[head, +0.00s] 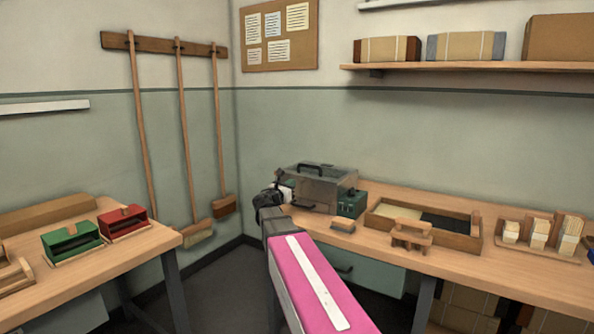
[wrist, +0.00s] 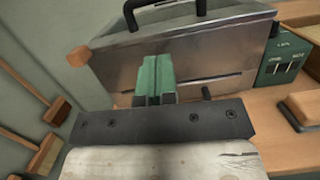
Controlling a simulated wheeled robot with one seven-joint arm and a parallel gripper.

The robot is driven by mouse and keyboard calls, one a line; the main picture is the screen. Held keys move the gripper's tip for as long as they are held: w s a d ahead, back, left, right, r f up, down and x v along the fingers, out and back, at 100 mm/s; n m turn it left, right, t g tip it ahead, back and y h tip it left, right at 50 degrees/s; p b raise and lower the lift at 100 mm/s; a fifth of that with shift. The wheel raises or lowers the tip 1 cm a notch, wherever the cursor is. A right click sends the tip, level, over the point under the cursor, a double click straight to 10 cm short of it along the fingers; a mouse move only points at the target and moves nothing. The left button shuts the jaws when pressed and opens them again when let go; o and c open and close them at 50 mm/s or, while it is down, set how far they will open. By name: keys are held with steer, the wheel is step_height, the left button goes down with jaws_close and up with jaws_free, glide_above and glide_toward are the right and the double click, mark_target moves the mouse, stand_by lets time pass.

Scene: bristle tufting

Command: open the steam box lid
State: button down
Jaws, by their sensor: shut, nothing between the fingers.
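The steam box (head: 319,189) stands on the back right bench, a metal box with a see-through smoky lid (head: 330,176) and a black handle (head: 317,167) on top. The lid looks closed. In the wrist view the metal front of the steam box (wrist: 215,68) fills the upper middle, with the black handle (wrist: 163,8) at the top edge. My gripper (wrist: 154,62) is shut and empty, its green-padded fingers together in front of the box face, below the handle. I cannot tell if they touch the box. In the head view my arm hides part of the box's left side.
A green control box (head: 352,204) adjoins the steam box's right side. A wooden tray (head: 467,242), a small brush block (head: 343,226) and a wooden stand (head: 410,236) lie to the right. Long brooms (head: 188,140) hang on the left wall.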

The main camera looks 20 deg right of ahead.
mark_target(303, 177)
steer(key=shift+n, duration=0.3)
steer(key=x, duration=0.7)
steer(key=r+x, duration=0.1)
steer(key=x, duration=0.2)
steer(key=shift+w+a, duration=0.1)
steer(key=shift+w, duration=0.35)
steer(key=shift+r, duration=0.2)
